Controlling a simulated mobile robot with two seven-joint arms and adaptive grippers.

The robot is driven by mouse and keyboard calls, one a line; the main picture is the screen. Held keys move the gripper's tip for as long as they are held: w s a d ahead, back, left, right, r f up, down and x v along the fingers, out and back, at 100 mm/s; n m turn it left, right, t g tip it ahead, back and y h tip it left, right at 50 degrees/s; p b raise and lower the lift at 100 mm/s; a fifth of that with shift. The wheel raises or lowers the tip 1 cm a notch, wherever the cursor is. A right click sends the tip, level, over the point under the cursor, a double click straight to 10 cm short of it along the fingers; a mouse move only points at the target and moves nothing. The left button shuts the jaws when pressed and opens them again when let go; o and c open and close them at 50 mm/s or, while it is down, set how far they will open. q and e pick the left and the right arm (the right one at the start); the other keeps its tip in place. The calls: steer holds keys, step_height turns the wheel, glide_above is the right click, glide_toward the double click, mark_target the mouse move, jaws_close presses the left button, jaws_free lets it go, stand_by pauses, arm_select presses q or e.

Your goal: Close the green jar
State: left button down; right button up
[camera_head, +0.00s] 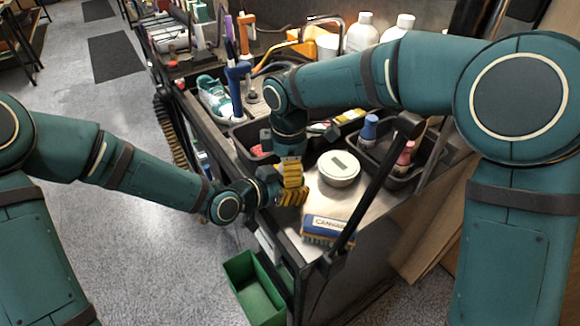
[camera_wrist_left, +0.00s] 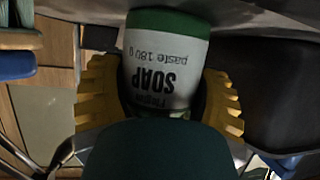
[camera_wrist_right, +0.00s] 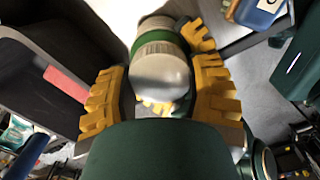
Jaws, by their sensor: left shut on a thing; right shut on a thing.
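The green jar (camera_wrist_left: 163,72) shows in the left wrist view with a pale SOAP label and a green band at one end. My left gripper (camera_head: 293,195) has its yellow fingers on both sides of it and is shut on it. My right gripper (camera_head: 291,172) is directly above the left one. In the right wrist view its fingers are shut around a pale, rounded piece that appears to be the jar's lid (camera_wrist_right: 160,72). A green band lies beside it. In the head view the fingers hide the jar. I cannot tell whether lid and jar touch.
A white round tin (camera_head: 339,167) stands on the cart top, right of my grippers. A CANVAS box (camera_head: 325,232) lies nearer the front edge. A dark bin holds blue and pink bottles (camera_head: 404,155). A green bin (camera_head: 252,291) hangs low beside the cart. A dark bar slants over the cart.

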steer(key=o, duration=1.2)
steer(key=shift+o, duration=0.2)
steer(key=shift+r, duration=0.15)
steer(key=shift+r, duration=2.15)
steer(key=shift+o, duration=0.2)
step_height(320, 180, up, 4)
steer(key=n, duration=0.5)
steer(key=shift+s+a+f, duration=0.1)
steer(key=shift+f, duration=0.15)
